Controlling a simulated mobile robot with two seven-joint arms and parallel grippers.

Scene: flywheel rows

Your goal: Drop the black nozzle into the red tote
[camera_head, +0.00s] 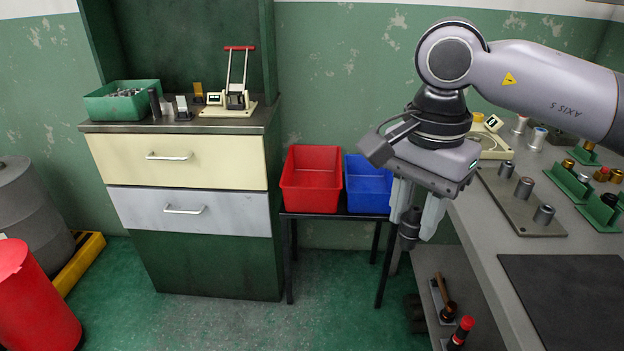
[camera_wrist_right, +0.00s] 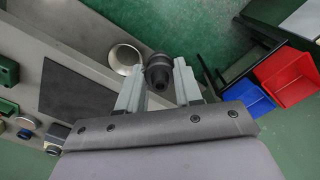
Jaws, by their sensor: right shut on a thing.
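The black nozzle (camera_head: 409,229) is held between the fingers of my right gripper (camera_head: 416,212), in the air in front of the workbench's left edge. In the right wrist view the nozzle (camera_wrist_right: 158,72) sits between the two pale fingers of the right gripper (camera_wrist_right: 158,80). The red tote (camera_head: 311,181) stands on a small black stand, to the left of the gripper in the head view, and looks empty. It also shows at the right edge of the wrist view (camera_wrist_right: 287,76). My left gripper is not in view.
A blue tote (camera_head: 368,185) stands right beside the red one, between it and my right arm. A cabinet (camera_head: 178,160) with a green bin (camera_head: 122,100) is at the left. The workbench (camera_head: 490,215) at the right holds several metal parts. Floor in front of the totes is clear.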

